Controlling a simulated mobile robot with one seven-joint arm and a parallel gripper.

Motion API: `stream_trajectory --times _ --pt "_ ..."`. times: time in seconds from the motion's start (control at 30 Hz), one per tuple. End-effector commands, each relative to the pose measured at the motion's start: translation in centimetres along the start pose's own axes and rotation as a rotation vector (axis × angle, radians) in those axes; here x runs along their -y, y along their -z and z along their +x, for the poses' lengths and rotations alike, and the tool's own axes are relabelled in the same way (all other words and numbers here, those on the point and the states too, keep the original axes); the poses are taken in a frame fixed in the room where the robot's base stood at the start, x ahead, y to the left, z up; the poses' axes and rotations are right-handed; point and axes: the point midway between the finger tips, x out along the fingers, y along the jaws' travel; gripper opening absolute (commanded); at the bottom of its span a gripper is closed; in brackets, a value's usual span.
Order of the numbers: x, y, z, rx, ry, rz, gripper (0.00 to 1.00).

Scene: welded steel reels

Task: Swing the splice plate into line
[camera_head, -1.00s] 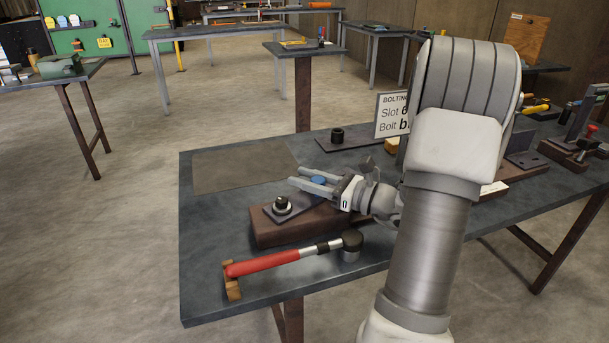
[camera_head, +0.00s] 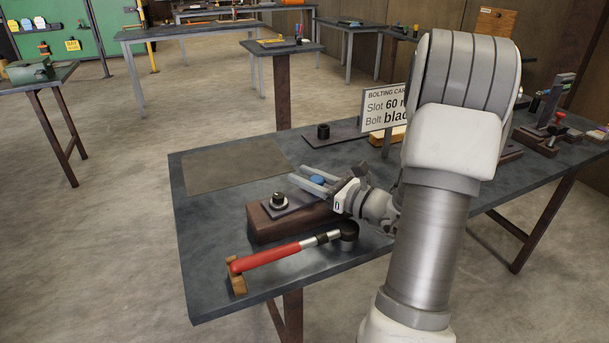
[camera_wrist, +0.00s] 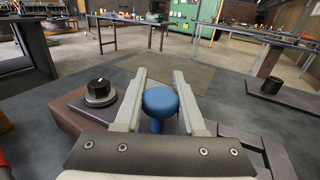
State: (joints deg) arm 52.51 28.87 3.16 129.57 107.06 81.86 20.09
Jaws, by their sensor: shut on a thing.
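The splice plate (camera_head: 300,197) is a dark flat bar on a brown block (camera_head: 265,229) near the bench's front left. A black bolt head on a pale washer (camera_head: 279,201) sits at its left end; the bolt (camera_wrist: 98,89) also shows in the wrist view. A blue round knob (camera_wrist: 160,101) on a short stem stands between my fingers; it shows in the head view (camera_head: 317,180). My gripper (camera_head: 316,178) is shut on the blue knob, right of the bolt. My gripper's body hides the plate's right end, so its line with the block cannot be fully judged.
A dark mat (camera_head: 235,164) lies behind. A black cylinder on a plate (camera_head: 323,131) and a sign (camera_head: 385,106) stand farther back.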

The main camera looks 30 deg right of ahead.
Motion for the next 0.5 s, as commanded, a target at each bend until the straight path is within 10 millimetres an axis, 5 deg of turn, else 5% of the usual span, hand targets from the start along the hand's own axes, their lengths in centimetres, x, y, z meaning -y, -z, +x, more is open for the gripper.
stream_trajectory --times 0.2,0.23,0.37,0.5 --pt "-0.03 0.03 0.0 -0.001 -0.001 0.001 0.0" --pt "-0.03 0.03 0.0 -0.001 -0.001 0.001 0.43" --pt "-0.02 0.03 -0.01 -0.001 -0.001 0.001 0.66" --pt "-0.01 0.02 -0.01 -0.001 -0.001 0.001 0.69"
